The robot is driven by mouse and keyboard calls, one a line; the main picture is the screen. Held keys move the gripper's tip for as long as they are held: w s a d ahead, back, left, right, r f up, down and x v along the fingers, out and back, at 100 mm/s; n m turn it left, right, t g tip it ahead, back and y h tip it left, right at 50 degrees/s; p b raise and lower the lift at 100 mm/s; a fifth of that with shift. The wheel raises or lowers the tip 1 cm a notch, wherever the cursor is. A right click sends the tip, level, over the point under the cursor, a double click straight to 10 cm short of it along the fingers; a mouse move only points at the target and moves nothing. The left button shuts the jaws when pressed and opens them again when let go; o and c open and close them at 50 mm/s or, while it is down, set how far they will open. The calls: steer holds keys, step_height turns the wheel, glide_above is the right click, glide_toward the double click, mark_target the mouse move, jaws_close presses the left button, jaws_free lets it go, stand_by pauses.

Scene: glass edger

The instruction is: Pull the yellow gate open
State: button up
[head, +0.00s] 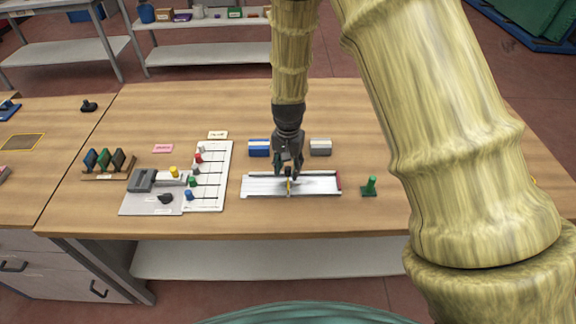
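The yellow gate (289,187) is a small, thin upright strip across the middle of a long white track (318,186) on the wooden table. My gripper (288,172) points down right above the track, at the gate. Its two dark fingers look spread apart, one to each side of the gate's top. They hide the upper part of the gate, and I cannot tell whether they touch it.
A blue block (259,148) and a grey block (320,147) stand behind the track. A green peg (369,186) stands to its right. A white board (211,180) with coloured knobs lies to its left. Table in front is clear.

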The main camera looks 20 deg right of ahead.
steer(key=shift+c, duration=0.5)
jaws_close()
steer(key=shift+s, duration=0.1)
steer(key=s, duration=0.2)
steer(key=s+a, duration=0.1)
steer(key=s, duration=0.1)
steer(key=s+a+p, duration=0.1)
steer(key=s, duration=0.1)
steer(key=shift+s, duration=0.3)
steer(key=shift+o, duration=0.5)
jaws_free()
step_height(320, 180, up, 12)
